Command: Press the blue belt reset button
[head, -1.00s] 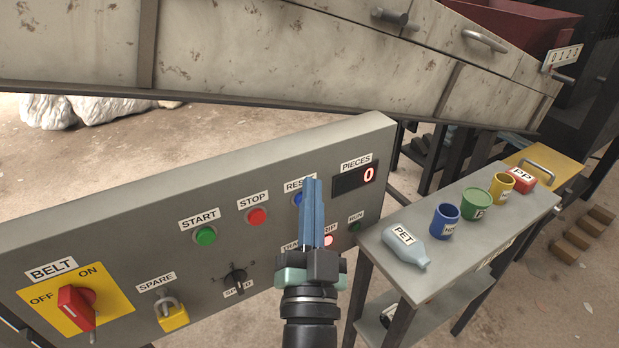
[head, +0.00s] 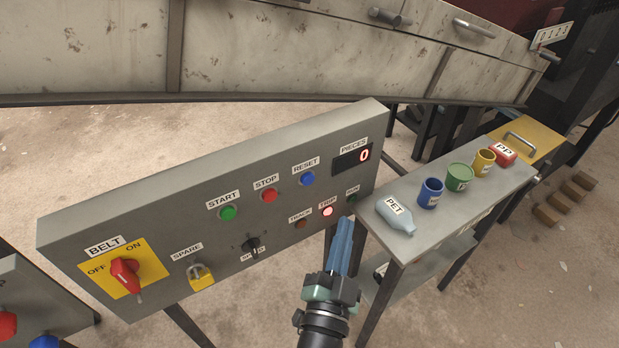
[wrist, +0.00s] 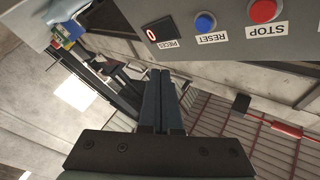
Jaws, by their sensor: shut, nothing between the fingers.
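The blue button (head: 307,178) labelled RESET is on the grey control panel (head: 150,215), right of the red STOP button (head: 269,195) and left of the PIECES display, which reads 0. It also shows in the wrist view (wrist: 205,22), near the top, with its label upside down. My gripper (head: 345,222) is shut and empty. In the head view it appears below and right of the blue button, apart from it, in front of the panel's right end. In the wrist view the shut fingers (wrist: 161,72) sit below the panel edge. The TRIP lamp (head: 327,211) glows red.
A green START button (head: 227,213), a speed knob (head: 252,246), a yellow padlock (head: 201,276) and a red BELT switch (head: 126,273) share the panel. A side table (head: 415,235) with a PET bottle (head: 395,216) and several coloured containers stands to the right. The conveyor side runs behind.

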